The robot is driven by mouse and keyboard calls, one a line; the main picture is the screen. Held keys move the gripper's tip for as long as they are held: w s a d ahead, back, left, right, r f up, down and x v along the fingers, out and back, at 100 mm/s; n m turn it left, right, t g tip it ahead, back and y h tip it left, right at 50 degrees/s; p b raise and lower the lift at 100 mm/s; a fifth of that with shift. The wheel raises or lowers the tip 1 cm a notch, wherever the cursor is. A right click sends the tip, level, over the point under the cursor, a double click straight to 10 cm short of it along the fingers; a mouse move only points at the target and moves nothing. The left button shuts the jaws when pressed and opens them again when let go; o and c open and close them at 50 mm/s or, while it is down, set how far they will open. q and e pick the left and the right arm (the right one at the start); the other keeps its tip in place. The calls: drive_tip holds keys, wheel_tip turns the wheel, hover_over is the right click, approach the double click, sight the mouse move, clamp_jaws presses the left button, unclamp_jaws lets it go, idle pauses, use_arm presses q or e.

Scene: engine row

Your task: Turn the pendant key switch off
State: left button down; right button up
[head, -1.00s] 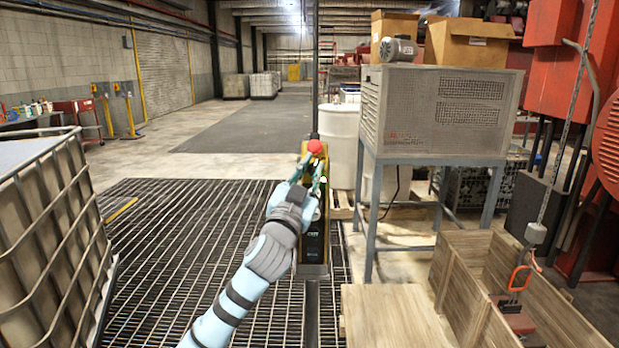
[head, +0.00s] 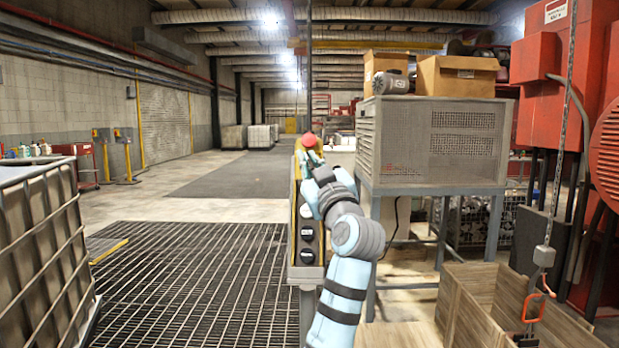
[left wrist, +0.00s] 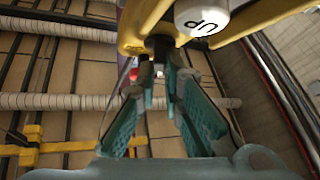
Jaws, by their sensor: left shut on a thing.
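The pendant (head: 307,246) hangs upright ahead of me, a narrow yellow housing with a red mushroom button (head: 309,140) on top and round buttons down its face. My left gripper (head: 306,160) is at its upper part, just below the red button, and hides that area. In the left wrist view, the teal fingers (left wrist: 160,78) come together at the pendant's yellow frame (left wrist: 135,25), shut on a small dark part, seemingly the key. Its turn position cannot be made out. A white button marked UP (left wrist: 203,18) is close above the fingers. My right gripper is not in view.
A grey ventilated cabinet (head: 440,140) on a stand is right of the pendant. A wooden crate (head: 455,300) is at lower right. A caged white tank (head: 40,240) stands at left. Open grating (head: 190,260) lies between.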

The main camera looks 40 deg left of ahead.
use_arm(q)
drive_tip(key=shift+n+g, duration=0.8)
drive_tip(key=shift+n, duration=0.1)
drive_tip(key=c, duration=1.7)
unclamp_jaws()
drive_tip(key=shift+a, duration=0.1)
drive_tip(key=shift+w, duration=0.1)
drive_tip(key=v, duration=1.2)
drive_tip(key=shift+w+f, duration=0.2)
